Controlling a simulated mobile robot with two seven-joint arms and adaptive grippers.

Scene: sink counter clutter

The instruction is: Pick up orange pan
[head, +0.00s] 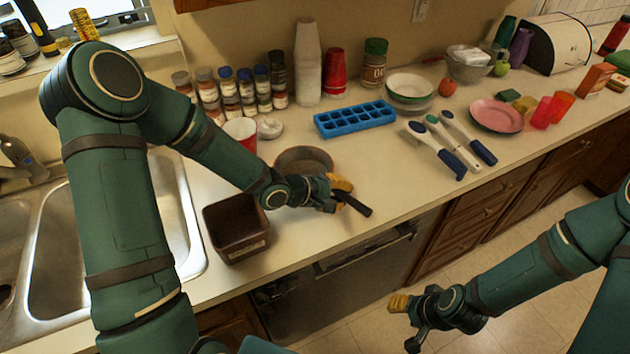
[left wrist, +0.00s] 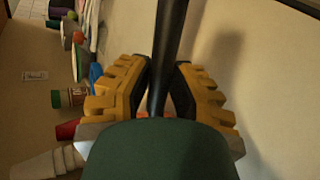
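The pan (head: 304,154), brownish with a dull orange tint, is on the counter behind my left forearm. Its dark handle (head: 354,204) points toward the counter's front edge. My left gripper (head: 336,194) is at the handle. In the left wrist view the black handle (left wrist: 168,40) runs between the yellow fingers (left wrist: 162,85), whose dark pads appear to press on it from both sides. The arm hides part of the pan, and I cannot tell whether it is raised. My right gripper (head: 408,322) is open and empty over the floor.
A dark square container (head: 236,230) stands left of the left gripper, beside the sink (head: 170,215). A red cup (head: 240,132), a blue ice tray (head: 355,118) and several utensils (head: 440,145) lie around. The counter right of the handle is clear.

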